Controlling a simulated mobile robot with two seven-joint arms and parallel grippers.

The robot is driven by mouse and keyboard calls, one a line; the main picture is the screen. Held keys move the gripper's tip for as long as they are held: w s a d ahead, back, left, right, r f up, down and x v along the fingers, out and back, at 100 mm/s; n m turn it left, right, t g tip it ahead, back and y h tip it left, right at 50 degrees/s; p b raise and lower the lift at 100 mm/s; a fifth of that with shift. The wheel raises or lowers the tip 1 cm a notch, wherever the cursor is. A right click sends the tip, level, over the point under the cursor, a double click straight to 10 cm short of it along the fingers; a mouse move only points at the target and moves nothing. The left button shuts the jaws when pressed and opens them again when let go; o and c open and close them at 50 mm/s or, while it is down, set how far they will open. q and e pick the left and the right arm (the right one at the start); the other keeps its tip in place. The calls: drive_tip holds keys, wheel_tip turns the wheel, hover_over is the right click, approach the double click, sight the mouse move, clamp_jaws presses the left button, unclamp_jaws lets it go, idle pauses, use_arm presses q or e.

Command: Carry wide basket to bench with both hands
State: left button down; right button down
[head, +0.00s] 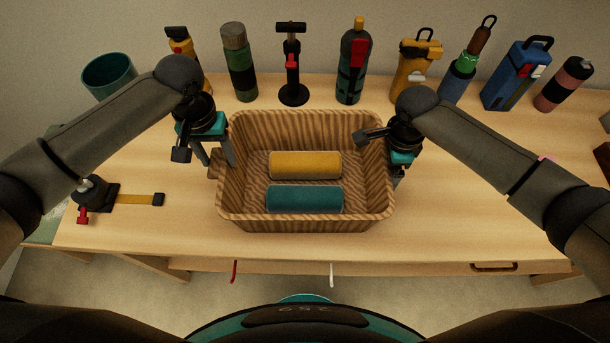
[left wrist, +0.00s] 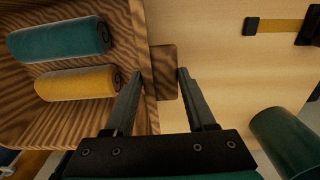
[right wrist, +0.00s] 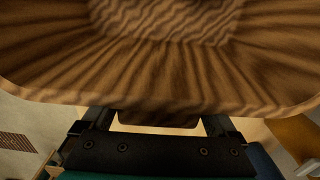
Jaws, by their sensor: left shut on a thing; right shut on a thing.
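The wide basket (head: 305,222) is brown with a wood-grain pattern and sits upright over the middle of the bench (head: 440,215). A yellow roll (head: 305,165) and a teal roll (head: 304,199) lie inside it. My left gripper (head: 216,166) is shut on the basket's left handle tab, which shows between the fingers in the left wrist view (left wrist: 164,72). My right gripper (head: 398,172) is at the right side, shut on the right tab (right wrist: 158,118), partly hidden under the rim. I cannot tell whether the basket's bottom touches the bench top.
Several bottles and tools, such as a green bottle (head: 239,65) and a blue case (head: 516,76), stand along the back. A teal cup (head: 109,75) stands back left. A black clamp with a yellow strap (head: 125,198) lies at the left. Bench to the right is clear.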

use_arm(q)
drive_tip(key=shift+r, duration=0.15)
use_arm(e)
drive_tip(key=shift+r, duration=0.2)
